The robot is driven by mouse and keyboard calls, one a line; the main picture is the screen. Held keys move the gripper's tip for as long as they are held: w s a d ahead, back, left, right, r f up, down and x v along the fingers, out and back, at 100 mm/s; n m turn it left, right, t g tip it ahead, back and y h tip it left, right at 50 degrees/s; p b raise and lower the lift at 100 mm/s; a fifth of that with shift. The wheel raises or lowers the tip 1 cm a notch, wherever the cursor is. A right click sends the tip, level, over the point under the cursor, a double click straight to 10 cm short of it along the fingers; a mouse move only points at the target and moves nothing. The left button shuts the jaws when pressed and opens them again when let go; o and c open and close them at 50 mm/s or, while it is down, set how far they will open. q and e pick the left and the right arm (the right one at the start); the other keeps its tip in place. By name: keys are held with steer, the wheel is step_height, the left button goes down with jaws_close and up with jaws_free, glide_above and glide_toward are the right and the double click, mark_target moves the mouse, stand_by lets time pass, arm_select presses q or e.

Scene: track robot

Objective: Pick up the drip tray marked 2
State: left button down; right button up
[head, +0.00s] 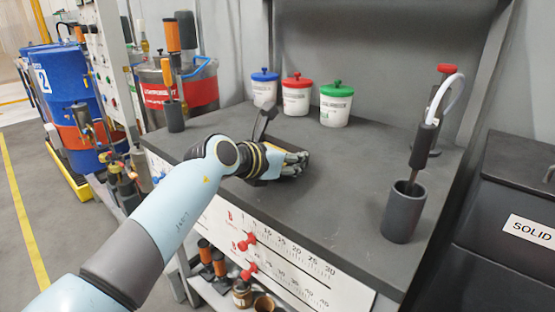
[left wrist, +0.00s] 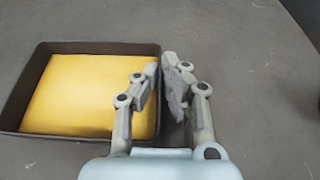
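In the left wrist view a dark rectangular tray (left wrist: 29,91) with a yellow inside lies at the left. Its number does not show, so I cannot tell whether it is the drip tray marked 2. My left gripper (left wrist: 161,66) is at the tray's right wall, one finger over the inside and one outside. The fingertips are close together with the wall between them, and it looks shut on that wall. I cannot tell whether the tray is raised. In the head view my left gripper (head: 300,164) is low over the bench, and hand and wrist largely hide the tray. My right gripper is out of view.
Blue (head: 264,92), red (head: 296,98) and green-lidded (head: 336,108) tubs stand at the back. A dark cup (head: 404,215) with a tool stands at right; another (head: 174,116) stands at the left edge.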

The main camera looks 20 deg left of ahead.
arm_select(q)
steer(key=shift+r, duration=0.15)
steer(key=shift+r+p, duration=0.7)
steer(key=shift+r, duration=4.15)
